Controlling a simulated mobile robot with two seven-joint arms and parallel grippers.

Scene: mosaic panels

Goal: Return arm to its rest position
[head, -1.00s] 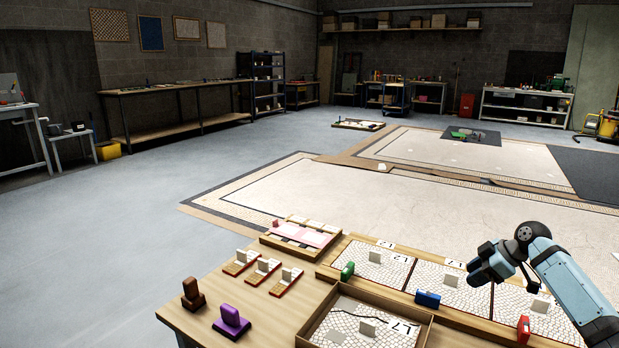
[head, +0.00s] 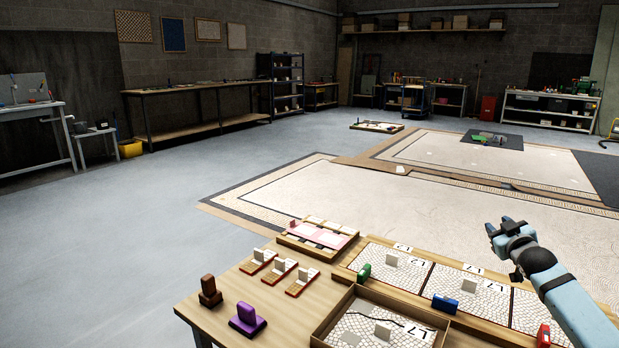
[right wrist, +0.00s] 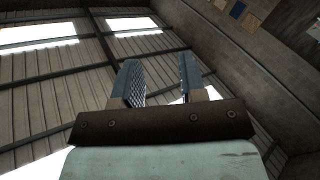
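My right arm (head: 575,310) comes in from the lower right of the head view, light blue with a dark wrist. My right gripper (head: 490,228) is raised above the right part of the workbench and points away from it. In the right wrist view the two fingers of the right gripper (right wrist: 160,85) stand apart with nothing between them, against the ceiling and wall. My left gripper is not in view.
The wooden workbench (head: 290,310) holds mosaic panels (head: 390,272), a framed tray (head: 335,300), a pink tray (head: 322,232), small red-edged holders (head: 280,270), a purple stamp (head: 247,318) and a brown stamp (head: 210,291). The floor (head: 130,230) at left is clear.

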